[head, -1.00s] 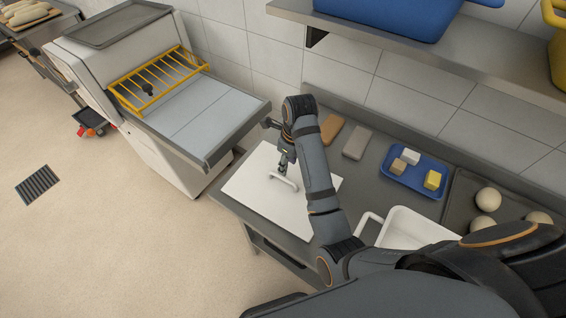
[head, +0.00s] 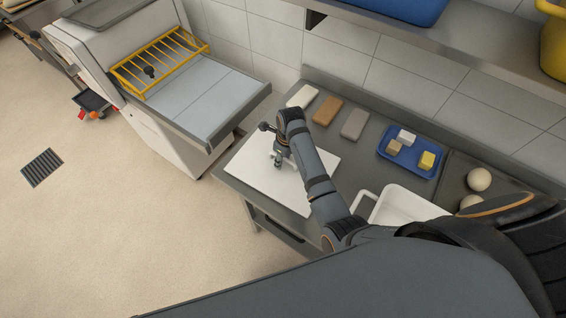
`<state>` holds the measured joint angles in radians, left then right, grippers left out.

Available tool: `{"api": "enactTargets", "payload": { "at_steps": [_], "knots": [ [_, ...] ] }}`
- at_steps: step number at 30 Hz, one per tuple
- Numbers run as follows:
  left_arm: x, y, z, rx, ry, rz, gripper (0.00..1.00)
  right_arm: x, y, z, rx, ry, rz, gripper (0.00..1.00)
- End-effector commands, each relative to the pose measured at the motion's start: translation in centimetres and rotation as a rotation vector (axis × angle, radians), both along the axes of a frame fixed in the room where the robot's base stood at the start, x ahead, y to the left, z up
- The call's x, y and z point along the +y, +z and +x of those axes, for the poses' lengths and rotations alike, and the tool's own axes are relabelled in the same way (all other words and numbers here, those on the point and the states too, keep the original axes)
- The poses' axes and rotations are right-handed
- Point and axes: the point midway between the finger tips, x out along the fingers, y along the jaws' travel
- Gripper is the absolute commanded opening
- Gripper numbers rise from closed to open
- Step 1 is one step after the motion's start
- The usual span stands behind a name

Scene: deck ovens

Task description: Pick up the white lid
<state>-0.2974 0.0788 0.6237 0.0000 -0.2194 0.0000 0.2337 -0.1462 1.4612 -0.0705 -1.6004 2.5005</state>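The white lid (head: 252,169) lies flat on the grey worktop, near its left end. My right gripper (head: 278,162) points down over the middle of the lid, at its handle. The gripper and arm mostly hide the handle, and the fingers are too small to tell whether they are open or closed around it. The lid's right part is partly covered by my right forearm. My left gripper is not in view.
On the worktop (head: 366,170) stand a white bin (head: 405,206), a blue tray (head: 386,150) with small blocks, and white, brown (head: 327,111) and grey (head: 354,124) bars. Dough balls (head: 479,179) lie at right. A machine with a yellow rack (head: 160,62) stands left. A shelf hangs above.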

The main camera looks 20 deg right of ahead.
Motion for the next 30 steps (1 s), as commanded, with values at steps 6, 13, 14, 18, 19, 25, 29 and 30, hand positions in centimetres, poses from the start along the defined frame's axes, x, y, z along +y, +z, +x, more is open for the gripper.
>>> {"api": "enactTargets", "payload": {
  "at_steps": [6,13,14,18,19,25,29,30],
  "knots": [
    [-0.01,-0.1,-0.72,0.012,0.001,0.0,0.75,-0.01,-0.16,0.06,-0.001,0.0,0.0,0.39],
    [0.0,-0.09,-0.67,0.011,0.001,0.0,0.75,-0.02,-0.13,0.04,-0.001,0.0,0.0,0.08],
    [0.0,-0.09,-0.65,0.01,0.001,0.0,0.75,-0.01,-0.13,0.05,-0.001,0.0,0.0,0.04],
    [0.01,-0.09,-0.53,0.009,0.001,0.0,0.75,-0.01,-0.11,0.05,-0.001,0.0,0.0,0.0],
    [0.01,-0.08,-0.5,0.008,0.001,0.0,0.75,-0.01,-0.11,0.05,-0.001,0.0,0.0,0.0],
    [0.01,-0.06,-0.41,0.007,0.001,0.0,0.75,-0.01,-0.05,0.09,-0.003,0.0,0.0,0.0],
    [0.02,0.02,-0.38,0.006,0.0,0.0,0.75,-0.01,0.04,0.09,-0.003,0.0,0.0,0.0],
    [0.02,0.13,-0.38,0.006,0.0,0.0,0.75,-0.01,0.14,0.1,-0.003,0.0,0.0,0.0]
  ]
}}
